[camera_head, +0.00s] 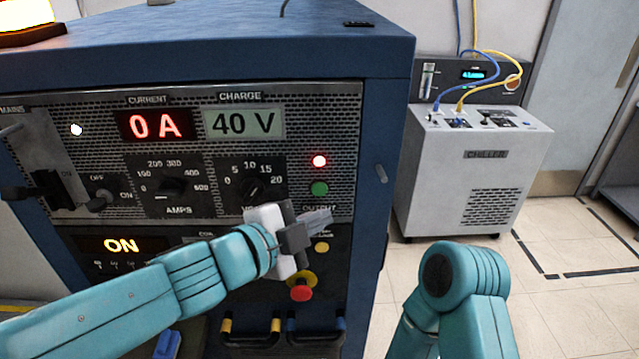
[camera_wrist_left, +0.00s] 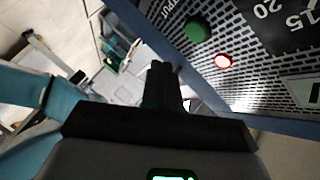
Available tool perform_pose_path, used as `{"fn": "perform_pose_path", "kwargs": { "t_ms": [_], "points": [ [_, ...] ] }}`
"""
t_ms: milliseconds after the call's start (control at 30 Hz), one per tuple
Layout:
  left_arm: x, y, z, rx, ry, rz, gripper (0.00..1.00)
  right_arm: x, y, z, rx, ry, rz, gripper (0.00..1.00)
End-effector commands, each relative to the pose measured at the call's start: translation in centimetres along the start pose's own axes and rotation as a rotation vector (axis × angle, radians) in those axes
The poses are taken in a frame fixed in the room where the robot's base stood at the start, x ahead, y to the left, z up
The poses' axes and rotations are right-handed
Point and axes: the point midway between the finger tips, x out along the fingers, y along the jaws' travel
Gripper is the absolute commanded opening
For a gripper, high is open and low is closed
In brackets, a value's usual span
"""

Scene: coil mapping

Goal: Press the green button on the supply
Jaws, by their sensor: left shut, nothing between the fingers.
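The supply is a blue cabinet (camera_head: 390,130) with a perforated front panel. My left gripper (camera_head: 320,219) is shut and empty, just below the green button near the OUTPUT label. In the left wrist view its fingers (camera_wrist_left: 161,75) show a gap to the button. My right arm shows at the lower right; its gripper is out of view.
The panel shows a red 0 A display (camera_head: 155,124), a 40 V display (camera_head: 243,122) and two knobs. A red emergency knob (camera_head: 301,293) is below my left gripper. A chiller (camera_head: 480,170) with blue and yellow hoses stands to the right. Floor on the right is clear.

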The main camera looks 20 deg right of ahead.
Motion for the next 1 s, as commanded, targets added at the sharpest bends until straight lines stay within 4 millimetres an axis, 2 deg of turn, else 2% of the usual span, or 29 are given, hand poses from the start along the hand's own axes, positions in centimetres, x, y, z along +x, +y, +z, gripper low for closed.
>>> {"fn": "perform_pose_path", "kwargs": {
  "t_ms": [133,333,1000],
  "points": [
    [1.3,-1.4,0.8,-0.001,0.0,0.001,0.0,-1.4,-0.5,0.0,0.0,0.0,0.0,0.43],
    [2.5,-2.0,1.7,-0.001,0.0,0.001,0.0,-2.1,-0.8,0.1,0.0,0.0,0.0,0.43],
    [2.7,-2.0,2.0,0.0,0.001,0.0,0.0,-2.2,-0.8,0.1,0.0,0.0,0.0,0.43]
  ]
}}
